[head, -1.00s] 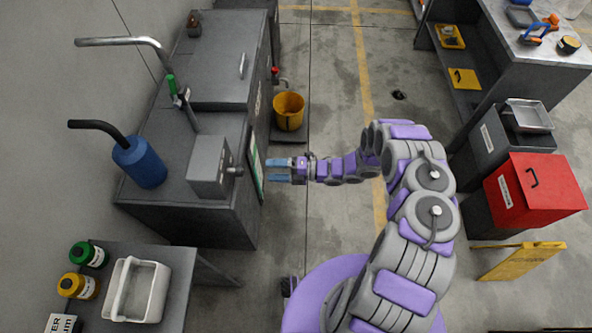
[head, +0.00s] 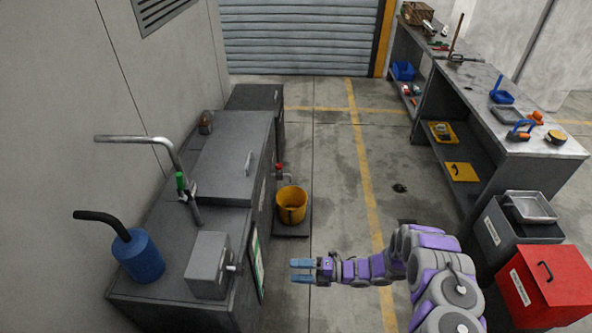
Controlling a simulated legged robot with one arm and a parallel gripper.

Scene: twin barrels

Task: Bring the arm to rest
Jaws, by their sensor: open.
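My gripper (head: 302,271) has two blue fingers with a gap between them and nothing in it. It is held out to the left over the floor, apart from the grey cabinet on the left. My purple and grey arm (head: 385,267) reaches in from the lower right, bent and raised.
The grey cabinet (head: 240,130) bears a grey box (head: 208,265), a blue can (head: 140,257) and a bent tap (head: 165,140). A yellow bucket (head: 292,207) stands beyond my gripper. Bins, one red (head: 545,285), and a workbench (head: 500,110) line the right.

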